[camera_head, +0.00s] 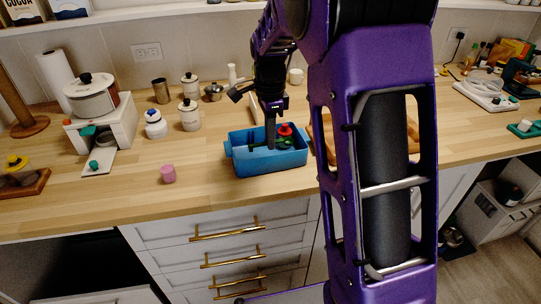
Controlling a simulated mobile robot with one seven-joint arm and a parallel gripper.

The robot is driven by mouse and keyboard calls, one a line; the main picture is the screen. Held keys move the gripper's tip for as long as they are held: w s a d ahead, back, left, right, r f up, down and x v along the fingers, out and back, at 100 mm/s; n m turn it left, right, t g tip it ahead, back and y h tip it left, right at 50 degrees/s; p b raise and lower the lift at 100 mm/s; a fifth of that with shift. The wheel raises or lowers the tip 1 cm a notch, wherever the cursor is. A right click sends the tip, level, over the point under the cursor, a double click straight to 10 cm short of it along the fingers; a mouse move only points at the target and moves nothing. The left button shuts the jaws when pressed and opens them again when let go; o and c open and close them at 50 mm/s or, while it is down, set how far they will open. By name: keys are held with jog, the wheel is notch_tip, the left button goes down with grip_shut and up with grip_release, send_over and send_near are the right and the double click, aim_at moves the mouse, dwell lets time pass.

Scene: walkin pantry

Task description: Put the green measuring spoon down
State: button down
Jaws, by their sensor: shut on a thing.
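My gripper (271,143) points down into a blue bin (262,166) on the wooden counter, its fingers inside the bin's opening. It is shut on the green measuring spoon (285,142), which shows only as a small dark green shape beside the fingertips. I cannot tell whether the spoon touches the bin's floor. A red round thing (285,130) is in the bin, just right of my gripper. The bin's front wall hides the lower part of its contents.
A pink cup (168,174) stands left of the bin, with bare counter around it. A pot (91,98) sits on a white stand (104,129) at the left. My arm covers the counter right of the bin.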

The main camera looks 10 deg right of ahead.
jog(key=shift+f+b, duration=0.35)
jog(key=shift+f, duration=2.45)
jog(key=shift+f, duration=0.2)
jog(key=c, duration=1.2)
grip_release()
jog(key=shift+r, duration=0.1)
notch_tip(320, 180, up, 12)
jog(key=shift+r+p, duration=0.15)
jog(key=shift+p, duration=0.7)
